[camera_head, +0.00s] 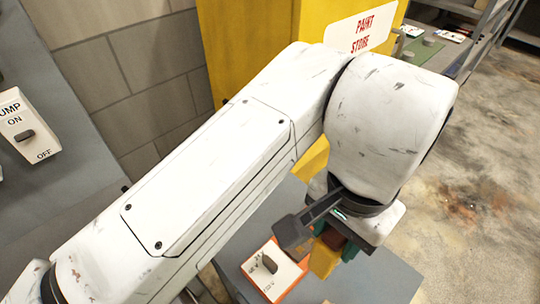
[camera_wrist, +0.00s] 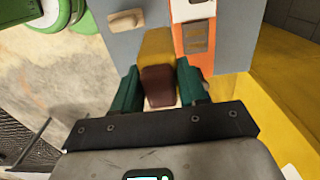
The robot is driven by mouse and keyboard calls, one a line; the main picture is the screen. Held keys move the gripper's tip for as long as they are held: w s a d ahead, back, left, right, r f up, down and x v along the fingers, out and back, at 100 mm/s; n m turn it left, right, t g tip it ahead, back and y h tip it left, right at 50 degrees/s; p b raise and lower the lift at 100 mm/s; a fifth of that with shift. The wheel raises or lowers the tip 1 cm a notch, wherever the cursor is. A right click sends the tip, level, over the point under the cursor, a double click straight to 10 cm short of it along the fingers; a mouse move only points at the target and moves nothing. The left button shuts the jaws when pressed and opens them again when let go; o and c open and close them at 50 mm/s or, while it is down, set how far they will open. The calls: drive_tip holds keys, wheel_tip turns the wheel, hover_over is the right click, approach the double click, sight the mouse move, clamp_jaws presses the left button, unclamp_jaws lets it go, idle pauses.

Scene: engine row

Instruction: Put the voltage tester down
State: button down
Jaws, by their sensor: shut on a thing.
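The voltage tester appears to be the yellow piece with a dark red-brown end between my gripper's green fingers. In the wrist view its red-brown end (camera_wrist: 159,86) faces the camera, and its yellow part lies beyond. My gripper (camera_wrist: 158,88) is shut on it, one finger on each side. In the head view my gripper (camera_head: 334,246) is partly hidden by my wrist, and the yellow part of the tester (camera_head: 323,260) shows below it, over a grey top. I cannot tell whether the tester touches that surface.
The grey top (camera_head: 370,280) has bare room at front and right. A white-and-orange plate (camera_head: 285,285) with a knob lies left of my gripper. A yellow cabinet (camera_head: 245,40) with a paint store sign (camera_head: 362,28) stands behind. A pump switch panel (camera_head: 25,125) is at left.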

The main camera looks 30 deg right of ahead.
drive_tip(key=w+d+f+p, duration=0.1)
drive_tip(key=w+f+p, duration=0.1)
drive_tip(key=w+f, duration=0.7)
drive_tip(key=shift+d+f+p, duration=0.3)
drive_tip(key=shift+d+f, duration=0.05)
drive_tip(key=shift+f, duration=0.6)
drive_tip(key=shift+f, duration=0.15)
drive_tip(key=c, duration=0.6)
unclamp_jaws()
wheel_tip(320, 180, up, 12)
drive_tip(key=b, duration=0.1)
drive_tip(key=shift+r+b, duration=0.2)
drive_tip(key=shift+b, duration=0.2)
drive_tip(key=shift+f, duration=0.1)
